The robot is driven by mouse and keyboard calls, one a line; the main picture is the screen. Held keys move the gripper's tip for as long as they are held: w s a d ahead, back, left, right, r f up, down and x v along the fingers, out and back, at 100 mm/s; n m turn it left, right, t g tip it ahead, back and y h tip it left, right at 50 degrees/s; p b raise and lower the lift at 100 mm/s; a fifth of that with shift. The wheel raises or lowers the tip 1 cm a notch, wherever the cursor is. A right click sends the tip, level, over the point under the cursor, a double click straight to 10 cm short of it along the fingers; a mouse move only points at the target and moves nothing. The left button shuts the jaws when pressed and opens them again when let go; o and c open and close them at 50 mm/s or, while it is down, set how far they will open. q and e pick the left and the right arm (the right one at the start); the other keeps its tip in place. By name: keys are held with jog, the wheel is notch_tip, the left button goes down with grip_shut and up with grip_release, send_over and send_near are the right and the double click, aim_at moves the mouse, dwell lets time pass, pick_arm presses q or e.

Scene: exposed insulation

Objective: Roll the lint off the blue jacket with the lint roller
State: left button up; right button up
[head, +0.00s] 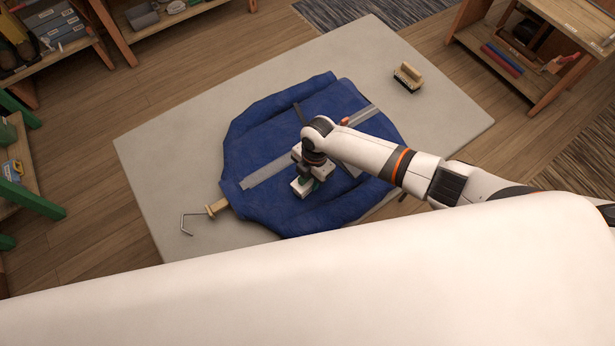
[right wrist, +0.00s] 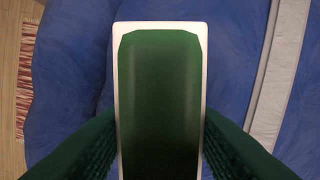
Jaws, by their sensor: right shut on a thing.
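The blue jacket (head: 262,136) lies spread flat on a pale grey surface, with light grey stripes across it. It also fills the background of the right wrist view (right wrist: 70,100). My right gripper (head: 307,187) is over the jacket's middle, near its lower half. It is shut on a green, white-rimmed block (right wrist: 160,100), which seems to be the lint roller. The dark green ridged fingers are on both sides of it. I cannot tell whether the block touches the cloth. No lint can be made out. My left gripper is out of view.
A wooden piece with a bent metal hook (head: 184,222) sticks out at the jacket's left end. A wooden brush (head: 407,76) lies on the grey surface (head: 445,115) at the upper right. Shelves stand around; the surface's right side is mostly clear.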

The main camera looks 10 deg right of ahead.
notch_tip(320, 180, up, 3)
jog(key=shift+f+p, duration=0.2)
jog(key=shift+p, duration=0.95)
jog(key=shift+r, duration=0.3)
notch_tip(320, 180, up, 2)
jog(key=shift+r, duration=1.4)
